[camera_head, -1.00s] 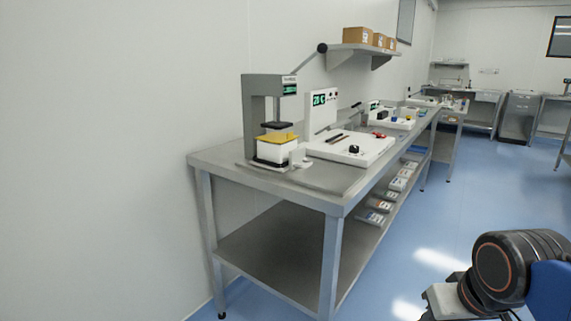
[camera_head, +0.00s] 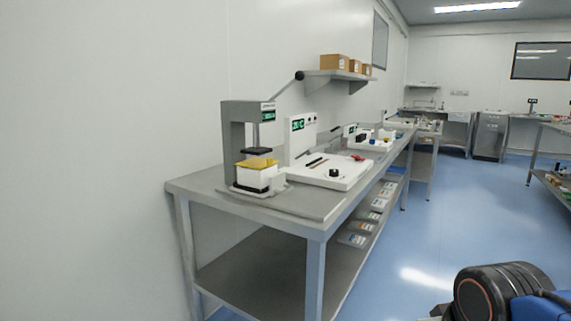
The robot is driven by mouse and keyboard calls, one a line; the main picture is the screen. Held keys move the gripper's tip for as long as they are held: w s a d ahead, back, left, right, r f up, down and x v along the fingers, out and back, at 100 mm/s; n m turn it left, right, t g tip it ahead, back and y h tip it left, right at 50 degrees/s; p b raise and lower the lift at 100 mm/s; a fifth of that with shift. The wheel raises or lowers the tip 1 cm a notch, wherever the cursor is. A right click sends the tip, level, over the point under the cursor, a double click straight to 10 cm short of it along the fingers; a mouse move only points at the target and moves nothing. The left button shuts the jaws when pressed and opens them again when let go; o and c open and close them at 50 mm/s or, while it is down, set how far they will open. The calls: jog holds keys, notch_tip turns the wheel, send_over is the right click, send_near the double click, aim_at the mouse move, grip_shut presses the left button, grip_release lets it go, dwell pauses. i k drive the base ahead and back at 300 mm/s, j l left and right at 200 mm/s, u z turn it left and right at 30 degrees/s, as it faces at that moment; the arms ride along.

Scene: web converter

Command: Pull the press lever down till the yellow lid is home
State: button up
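The press (camera_head: 236,140) is a grey frame standing on the near left end of the steel bench. Its lever (camera_head: 284,88) slants up to the right and ends in a dark knob (camera_head: 299,75), so it is raised. The yellow lid (camera_head: 256,163) lies on top of a white container (camera_head: 254,178) under the dark press head (camera_head: 257,151). A small gap seems to show between head and lid; how far the lid is seated is too small to tell. My gripper is not in view; only part of my arm shows at the lower right, well away from the press.
The steel bench (camera_head: 300,212) runs away along the wall. A white tray (camera_head: 345,178) with small tools lies beside the press. A wall shelf (camera_head: 330,75) with cardboard boxes hangs behind the lever knob. The blue floor (camera_head: 440,210) right of the bench is clear.

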aim_at(299, 76)
jog(key=i+l, duration=0.2)
jog(key=l, duration=0.2)
jog(key=i+l, duration=0.2)
jog(key=l, duration=0.15)
jog(key=u, duration=1.65)
